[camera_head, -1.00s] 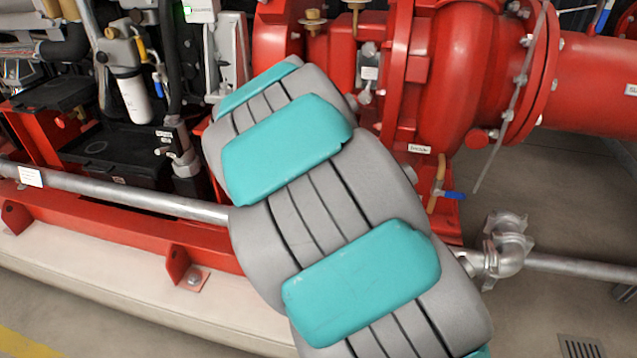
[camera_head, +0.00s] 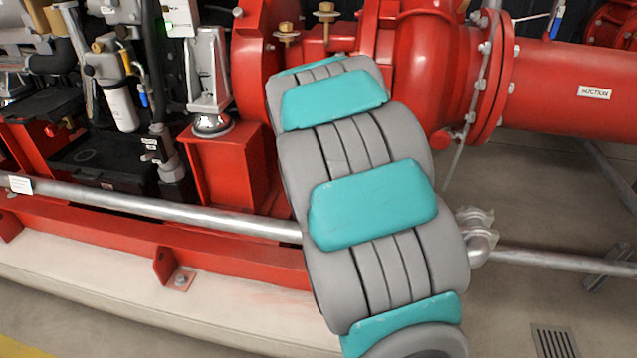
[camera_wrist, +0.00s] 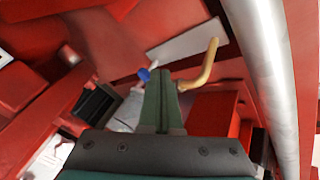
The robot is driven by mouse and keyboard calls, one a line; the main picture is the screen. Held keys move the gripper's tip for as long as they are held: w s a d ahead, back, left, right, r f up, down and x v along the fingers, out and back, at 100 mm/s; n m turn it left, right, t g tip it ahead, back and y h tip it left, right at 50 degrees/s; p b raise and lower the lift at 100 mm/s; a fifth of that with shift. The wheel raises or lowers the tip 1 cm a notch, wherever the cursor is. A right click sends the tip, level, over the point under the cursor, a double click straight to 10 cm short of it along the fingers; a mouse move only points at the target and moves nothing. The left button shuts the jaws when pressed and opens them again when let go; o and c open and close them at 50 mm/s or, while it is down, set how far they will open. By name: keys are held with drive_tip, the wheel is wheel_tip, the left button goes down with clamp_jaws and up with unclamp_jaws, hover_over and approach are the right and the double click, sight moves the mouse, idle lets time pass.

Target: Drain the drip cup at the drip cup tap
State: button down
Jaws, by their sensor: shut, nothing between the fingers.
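The drip cup tap shows in the wrist view as a curved brass pipe (camera_wrist: 207,66) with a small blue lever (camera_wrist: 144,74) to its left. My gripper (camera_wrist: 160,76) is shut and empty, its green fingers pointing between the lever and the pipe. The fingertips look very near the lever; I cannot tell whether they touch it. The fingers hide the middle of the tap. In the head view my grey and teal arm covers the tap and my gripper. No drip cup can be made out.
A silver pipe (camera_wrist: 265,75) runs close on the right in the wrist view. In the head view, a long silver pipe (camera_head: 150,207) crosses along the red base frame (camera_head: 120,236). The red pump with its suction pipe (camera_head: 570,90) stands behind my arm.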

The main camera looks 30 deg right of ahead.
drive_tip(key=shift+w+d, duration=0.1)
drive_tip(key=shift+d, duration=0.35)
drive_tip(key=shift+w+d+r, duration=0.1)
drive_tip(key=shift+d, duration=0.1)
idle(0.4)
drive_tip(key=s+a+r, duration=0.3)
drive_tip(key=s+r, duration=0.5)
drive_tip(key=s, duration=0.1)
drive_tip(key=shift+b, duration=0.45)
drive_tip(key=shift+s, duration=0.1)
